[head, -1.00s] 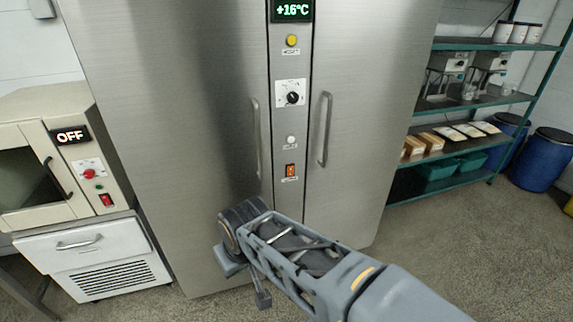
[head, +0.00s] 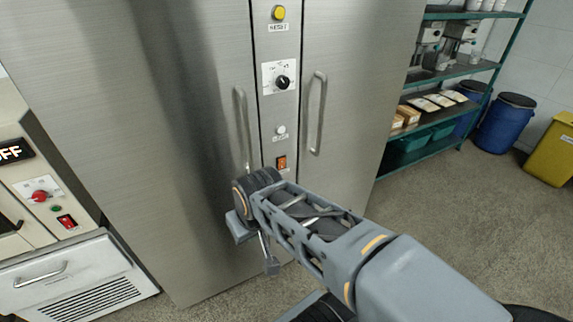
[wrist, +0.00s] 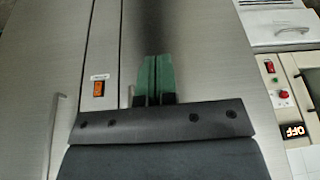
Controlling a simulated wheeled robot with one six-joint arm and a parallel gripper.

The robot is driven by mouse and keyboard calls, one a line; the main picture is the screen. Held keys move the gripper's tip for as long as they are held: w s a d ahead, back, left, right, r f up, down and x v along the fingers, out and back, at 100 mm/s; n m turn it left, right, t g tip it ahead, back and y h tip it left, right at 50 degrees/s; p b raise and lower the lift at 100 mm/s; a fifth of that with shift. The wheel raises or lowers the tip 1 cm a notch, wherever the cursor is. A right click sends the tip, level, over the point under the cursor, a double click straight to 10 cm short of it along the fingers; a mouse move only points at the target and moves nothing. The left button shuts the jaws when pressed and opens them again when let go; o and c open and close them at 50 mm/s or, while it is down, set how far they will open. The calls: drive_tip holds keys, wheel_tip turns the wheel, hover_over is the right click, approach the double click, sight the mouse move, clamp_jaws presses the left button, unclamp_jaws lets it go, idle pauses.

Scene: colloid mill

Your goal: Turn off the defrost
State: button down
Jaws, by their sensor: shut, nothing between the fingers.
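The tall steel cabinet (head: 190,120) has a narrow control strip between its two doors. On it are a yellow button (head: 278,12), a black knob (head: 282,82) on a white plate, a white button (head: 280,130) and an orange rocker switch (head: 282,162). The lower labels are too small to read, so I cannot tell which control is the defrost. The orange switch also shows in the upside-down wrist view (wrist: 98,90). My gripper (wrist: 157,58) has green fingers, shut and empty, in front of the steel door beside the strip.
Vertical handles (head: 243,130) (head: 317,112) stick out on both sides of the strip. A beige machine (head: 35,185) with a red button and red switch stands left. A green shelf rack (head: 440,72), blue barrels (head: 505,122) and a yellow bin (head: 552,150) stand right. Floor right is clear.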

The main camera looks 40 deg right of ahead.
drive_tip(key=w+d+f+m+t+b, duration=0.3)
drive_tip(key=w+d+f+m+b, duration=0.1)
drive_tip(key=w+d+m+b, duration=0.55)
drive_tip(key=w+d+m+t+h+b, duration=0.1)
drive_tip(key=w+d+m+t+b, duration=0.2)
drive_tip(key=d+m, duration=0.7)
drive_tip(key=d+b, duration=0.1)
drive_tip(key=d, duration=0.5)
drive_tip(key=shift+w+f+t+h+b, duration=0.2)
drive_tip(key=shift+f+t+h+b, duration=0.1)
drive_tip(key=shift+b, duration=0.05)
drive_tip(key=shift+w, duration=0.1)
approach(282, 164)
drive_tip(key=x, duration=0.5)
drive_tip(key=shift+f, duration=0.6)
drive_tip(key=shift+w+d, duration=0.15)
drive_tip(key=shift+w, duration=0.4)
